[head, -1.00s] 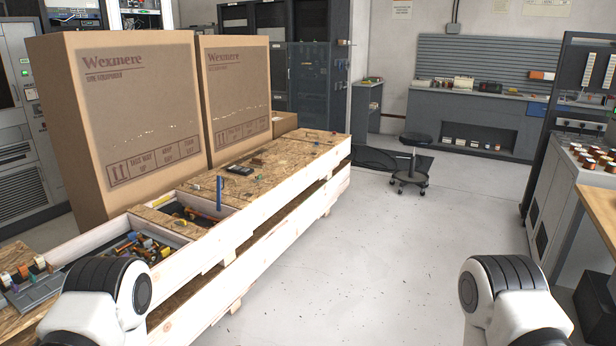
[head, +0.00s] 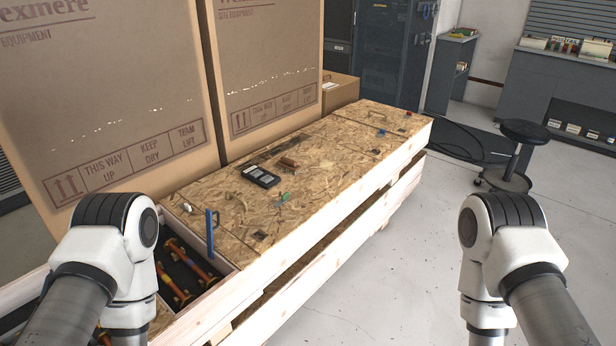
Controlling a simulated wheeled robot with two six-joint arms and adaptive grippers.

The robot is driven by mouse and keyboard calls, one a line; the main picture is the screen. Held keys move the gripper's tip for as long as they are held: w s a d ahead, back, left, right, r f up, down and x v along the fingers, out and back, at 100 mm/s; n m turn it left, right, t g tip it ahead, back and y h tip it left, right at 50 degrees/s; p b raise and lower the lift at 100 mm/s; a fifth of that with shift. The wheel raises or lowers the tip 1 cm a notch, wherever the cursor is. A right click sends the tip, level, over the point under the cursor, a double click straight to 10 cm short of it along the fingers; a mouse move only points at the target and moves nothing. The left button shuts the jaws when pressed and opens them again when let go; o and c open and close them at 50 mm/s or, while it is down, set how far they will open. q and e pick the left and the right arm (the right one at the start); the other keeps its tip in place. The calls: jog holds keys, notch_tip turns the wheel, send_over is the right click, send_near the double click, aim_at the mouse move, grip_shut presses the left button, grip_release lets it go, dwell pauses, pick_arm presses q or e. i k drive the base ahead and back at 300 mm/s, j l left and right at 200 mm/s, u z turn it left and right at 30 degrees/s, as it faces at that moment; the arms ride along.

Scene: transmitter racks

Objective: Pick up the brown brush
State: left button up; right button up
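A small brown block-shaped object (head: 289,163), which looks like the brown brush, lies on the chipboard top of the long wooden crate (head: 342,204). It is just behind a black case with pale inserts (head: 261,176). Its bristles are too small to make out. Only links of my two arms show, at the lower left and lower right. Neither gripper is in view, and nothing touches the brown object.
Large cardboard boxes (head: 110,120) stand along the crate's back side. An open crate compartment holds orange-handled tools (head: 180,285), with an upright blue bar (head: 209,232) at its edge. A black stool (head: 513,150) stands at right. The floor (head: 410,280) right of the crate is clear.

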aim_at(286, 164)
jog(key=i+l+u, duration=0.15)
jog(key=i, duration=0.15)
jog(key=i+l+u, duration=0.1)
jog(key=u, duration=0.4)
jog(key=i+l+u, duration=0.25)
jog(key=u, duration=0.2)
jog(key=i+l+u, duration=0.15)
jog(key=u, duration=0.35)
jog(key=i+l+u, duration=0.15)
jog(key=l, duration=0.65)
jog(key=i+l+u, duration=0.1)
jog(key=l, duration=0.75)
jog(key=i+l+u, duration=0.15)
jog(key=l, duration=0.7)
jog(key=i+l+u, duration=0.15)
jog(key=l, duration=0.7)
